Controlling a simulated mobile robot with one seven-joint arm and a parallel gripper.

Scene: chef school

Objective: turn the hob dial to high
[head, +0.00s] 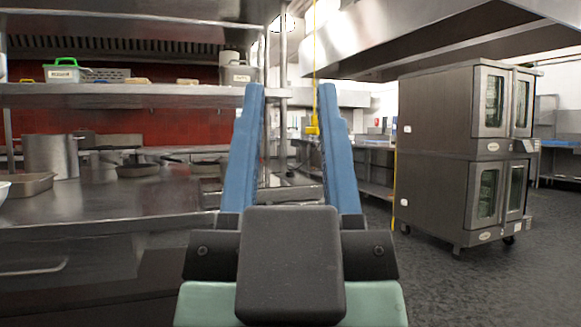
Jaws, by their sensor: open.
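My gripper (290,92) is in the middle of the head view, with its two long blue fingers pointing away from me. The fingers stand wide apart with nothing held between them. I cannot make out a hob dial anywhere in the head view. My gripper covers part of the scene in the lower middle. I cannot tell whether any of the surfaces at the left is a hob.
A steel counter (110,205) runs along the left, with a tall pot (50,156) and pans on it. A stacked double oven (440,150) stands at the right. Dark floor (440,285) is clear at the lower right.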

